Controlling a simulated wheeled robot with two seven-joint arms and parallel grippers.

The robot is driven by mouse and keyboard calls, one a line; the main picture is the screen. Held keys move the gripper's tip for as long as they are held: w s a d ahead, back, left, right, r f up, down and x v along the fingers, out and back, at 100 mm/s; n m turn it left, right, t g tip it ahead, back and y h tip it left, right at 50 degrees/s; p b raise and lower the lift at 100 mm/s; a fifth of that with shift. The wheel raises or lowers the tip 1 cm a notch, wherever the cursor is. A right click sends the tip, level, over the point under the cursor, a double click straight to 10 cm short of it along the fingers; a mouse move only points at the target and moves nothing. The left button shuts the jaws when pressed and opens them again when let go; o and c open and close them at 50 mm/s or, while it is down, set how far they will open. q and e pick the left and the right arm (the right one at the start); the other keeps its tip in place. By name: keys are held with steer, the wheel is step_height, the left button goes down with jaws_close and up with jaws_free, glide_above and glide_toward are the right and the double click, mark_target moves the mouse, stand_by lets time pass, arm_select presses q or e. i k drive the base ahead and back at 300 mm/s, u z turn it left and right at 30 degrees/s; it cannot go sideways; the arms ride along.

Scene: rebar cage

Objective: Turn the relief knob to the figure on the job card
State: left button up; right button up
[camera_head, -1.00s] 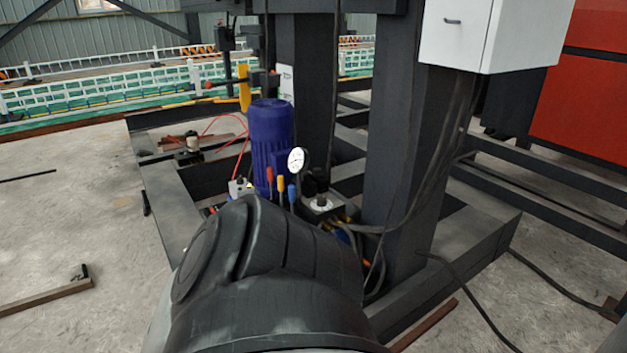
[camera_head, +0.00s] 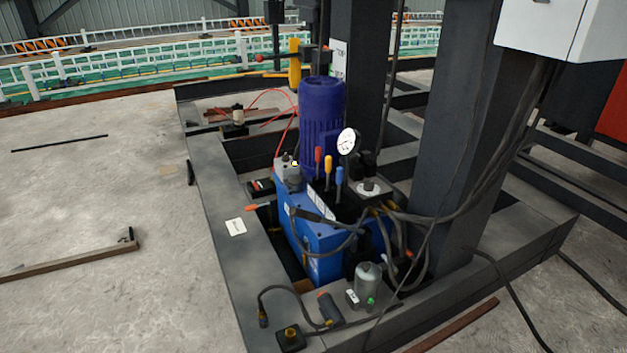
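The hydraulic power unit has a blue tank (camera_head: 318,252) with a dark blue motor (camera_head: 321,115) upright on top. A white round gauge (camera_head: 347,141) stands beside the motor; its figures are too small to read. Neither of my grippers shows.
Red, orange and blue levers (camera_head: 329,165) stand before the gauge. Black cables and hoses cross the tank's right side. A grey cylinder (camera_head: 367,284) and a dark torch-like item (camera_head: 329,309) are near the frame's front. A thick dark post (camera_head: 465,140) rises on the right. Floor at left is mostly clear.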

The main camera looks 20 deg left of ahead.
mark_target(368, 186)
steer(key=i, duration=1.1)
steer(key=u, duration=1.75)
